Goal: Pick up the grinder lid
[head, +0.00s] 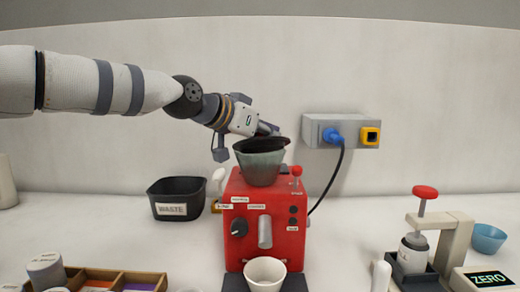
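The red grinder (264,222) stands in the middle of the counter with a grey-green translucent hopper (260,168) on top. The dark grinder lid (262,145) is at the hopper's mouth and looks slightly tilted, its right side higher. My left gripper (268,131) reaches in from the upper left, with its fingers right at the top of the lid. The fingers are small and dark against the lid, so I cannot tell whether they are closed on it. My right gripper is out of view.
A black waste bin (177,197) stands left of the grinder. A white cup (265,273) sits at the grinder's front. A wall socket box (315,131) with a blue plug and black cable is behind right. A red-handled press (424,205) and a scale (486,279) stand at right.

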